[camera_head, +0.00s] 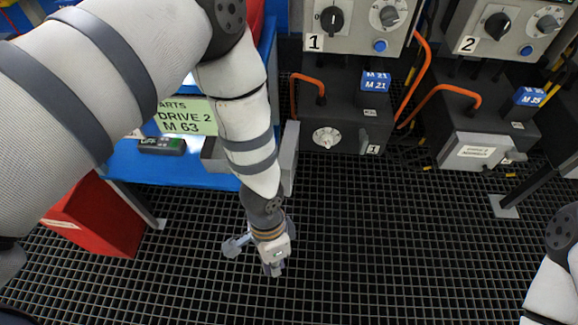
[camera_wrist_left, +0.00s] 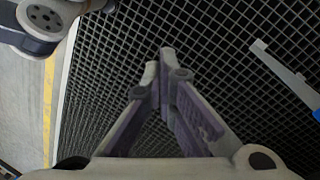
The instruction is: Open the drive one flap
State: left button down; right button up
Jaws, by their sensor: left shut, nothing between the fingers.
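Drive one (camera_head: 345,115) is the dark box marked 1, at the upper middle of the head view. A white dial (camera_head: 326,137) on its front shows uncovered. A grey plate (camera_head: 289,155) stands out at the box's left edge, partly behind my left arm; it looks like the drive one flap swung open, its hinge not clear. My left gripper (camera_head: 272,268) points down over the floor grating, below and left of drive one and apart from it. In the left wrist view its fingertips (camera_wrist_left: 165,57) are together and empty. My right gripper is out of view.
Drive two (camera_head: 490,130) stands to the right with its light cover (camera_head: 475,152) closed. Orange cables (camera_head: 415,75) run beside the boxes. A blue table (camera_head: 135,165) and a red box (camera_head: 95,215) are at left. The floor grating (camera_head: 390,230) ahead is clear.

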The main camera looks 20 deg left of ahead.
aim_at(283, 158)
pick_arm(q)
jog(key=w+d+r+m+t+y, duration=0.1)
jog(key=w+d+r+m+y, duration=0.15)
jog(key=w+r, duration=0.65)
jog(key=w+d+r+m+t+y, duration=0.1)
jog(key=w+d+r+m+y, duration=0.2)
jog(key=w+r, duration=0.7)
jog(key=s+a+f+m+h, duration=0.1)
jog(key=s+a+f, duration=0.2)
jog(key=a+f, duration=0.3)
jog(key=shift+s+a+f, duration=0.3)
jog(key=shift+a+f, duration=0.05)
jog(key=shift+f, duration=0.55)
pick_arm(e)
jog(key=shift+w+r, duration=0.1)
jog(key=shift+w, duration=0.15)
pick_arm(q)
jog(key=shift+a, duration=0.1)
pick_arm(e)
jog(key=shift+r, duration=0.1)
